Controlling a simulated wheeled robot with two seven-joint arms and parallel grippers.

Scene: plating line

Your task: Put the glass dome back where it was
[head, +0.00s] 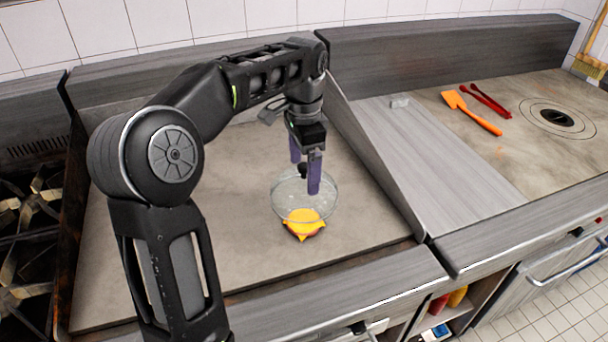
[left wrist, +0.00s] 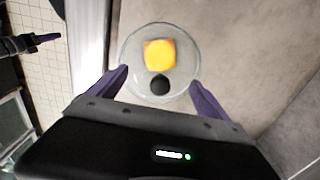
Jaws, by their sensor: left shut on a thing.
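The clear glass dome (head: 284,192) has a dark round knob (left wrist: 160,85) on top. My left gripper (head: 305,172) points down with its purple fingers on either side of the knob and is shut on the dome. A burger patty with melted yellow cheese (head: 304,224) lies on the grey worktop (head: 235,215). In the head view its front part shows below the dome's near rim; in the left wrist view it shows through the glass. I cannot tell whether the rim touches the worktop. What looks like my right gripper (left wrist: 45,40) shows at the left wrist view's edge, its fingers unclear.
A raised metal divider (head: 375,170) stands right of the dome. Beyond it lie an orange spatula (head: 475,115) and red tongs (head: 488,100), near a round burner plate (head: 552,117). A gas stove (head: 30,230) is at far left. The worktop around the patty is clear.

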